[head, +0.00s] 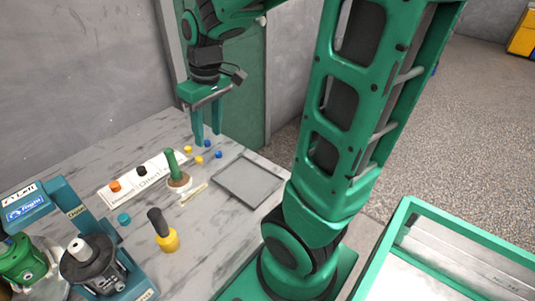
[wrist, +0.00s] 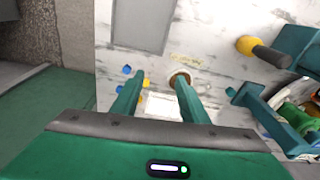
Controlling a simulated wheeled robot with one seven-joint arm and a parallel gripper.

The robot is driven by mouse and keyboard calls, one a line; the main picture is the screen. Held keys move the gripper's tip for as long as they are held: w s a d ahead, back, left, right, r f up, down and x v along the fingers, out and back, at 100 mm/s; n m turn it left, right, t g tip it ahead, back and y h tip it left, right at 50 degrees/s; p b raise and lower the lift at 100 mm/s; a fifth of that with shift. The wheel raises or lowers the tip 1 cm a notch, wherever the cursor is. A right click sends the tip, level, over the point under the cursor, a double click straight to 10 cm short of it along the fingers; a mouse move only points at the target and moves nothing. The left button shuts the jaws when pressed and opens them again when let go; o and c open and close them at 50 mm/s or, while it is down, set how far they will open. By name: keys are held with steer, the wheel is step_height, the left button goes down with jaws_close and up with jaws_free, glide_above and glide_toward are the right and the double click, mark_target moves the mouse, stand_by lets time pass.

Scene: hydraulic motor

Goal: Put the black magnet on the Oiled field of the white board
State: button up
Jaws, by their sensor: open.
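The white board (head: 108,195) lies on the table at left in the head view; its lettering is small, with a word like "Oiled" readable near the middle. The black magnet (head: 142,171) sits on the board's upper part, close to that word. An orange magnet (head: 115,186) is to its left. My gripper (head: 207,138) hangs above the table to the right of the board, fingers pointing down, open and empty. In the wrist view the gripper (wrist: 161,77) has its fingers apart, with part of the white board (wrist: 160,106) between them. The black magnet cannot be made out there.
Small blue (head: 218,154) and yellow (head: 199,160) pieces lie below my gripper. A grey tray (head: 249,180) is at right. A yellow-and-black tool (head: 168,240) and motor parts (head: 90,265) are in front.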

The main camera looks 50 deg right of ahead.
steer(key=s+d+m, duration=0.2)
steer(key=s+m, duration=0.1)
steer(key=s, duration=0.6)
steer(key=s+d+f+m+g, duration=0.1)
steer(key=s+m, duration=0.3)
steer(key=s, duration=0.5)
steer(key=shift+d+f+g, duration=0.3)
steer(key=shift+d, duration=0.25)
steer(key=shift+w, duration=0.1)
